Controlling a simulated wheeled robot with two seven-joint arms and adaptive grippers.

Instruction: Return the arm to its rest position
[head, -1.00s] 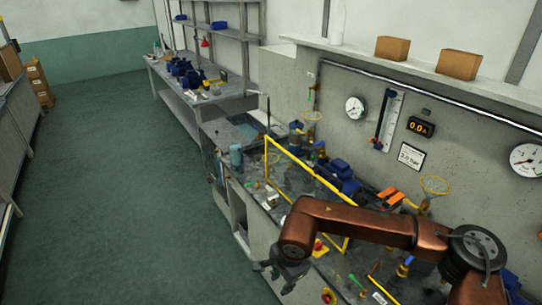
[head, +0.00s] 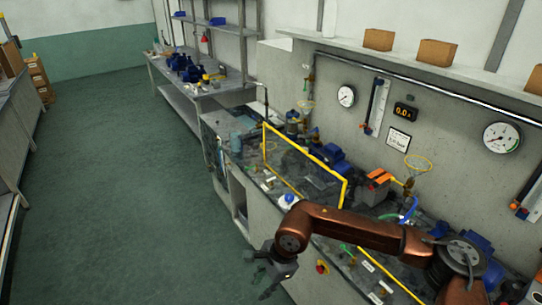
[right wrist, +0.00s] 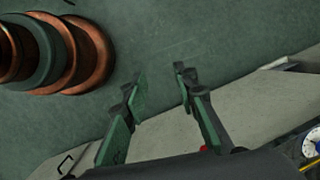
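My right arm (head: 360,228), copper coloured, comes in from the lower right in the head view and reaches left across the front of the bench. Its gripper (head: 268,274) hangs out over the floor, just in front of the bench's front edge, and touches nothing that I can see. In the right wrist view the two fingers of this gripper (right wrist: 160,80) stand apart with nothing between them, with green floor behind. The left arm and gripper are not in the head view.
The bench (head: 262,230) carries a yellow frame (head: 305,153), blue pumps, hoses and small parts. A red-and-yellow knob (head: 322,267) is on its front, close to the right gripper. Gauges (head: 501,137) hang on the wall. Green floor (head: 130,200) lies clear at left.

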